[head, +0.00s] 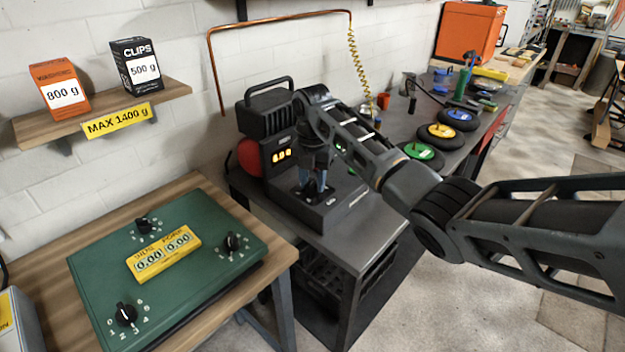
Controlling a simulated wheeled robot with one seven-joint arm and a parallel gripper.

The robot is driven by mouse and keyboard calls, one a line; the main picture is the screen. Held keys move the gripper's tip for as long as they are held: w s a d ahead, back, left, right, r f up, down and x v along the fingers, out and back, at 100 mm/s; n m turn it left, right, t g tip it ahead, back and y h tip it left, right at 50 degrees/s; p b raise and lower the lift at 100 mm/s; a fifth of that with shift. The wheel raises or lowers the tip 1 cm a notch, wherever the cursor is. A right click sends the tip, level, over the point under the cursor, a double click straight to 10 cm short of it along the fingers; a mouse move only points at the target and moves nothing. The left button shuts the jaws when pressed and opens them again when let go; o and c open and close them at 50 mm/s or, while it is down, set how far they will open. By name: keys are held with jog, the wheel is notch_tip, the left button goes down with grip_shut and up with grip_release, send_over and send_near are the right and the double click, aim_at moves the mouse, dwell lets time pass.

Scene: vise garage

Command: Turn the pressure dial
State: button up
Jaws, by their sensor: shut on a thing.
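My gripper (314,192) points down at the low front deck of this machine and is shut on a small dark part there, which I take as the pressure dial. The fingers and wrist hide most of that part, so its pointer and setting cannot be read. A small green light shows beside my arm.
A green panel (200,252) with several black knobs and a yellow readout showing 0.00 lies on the wooden table at left. A shelf (168,96) holds two boxes. Round colored discs (440,132) lie on the bench behind my arm.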

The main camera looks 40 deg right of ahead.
jog(key=shift+c, duration=0.7)
jog(key=shift+r, duration=0.1)
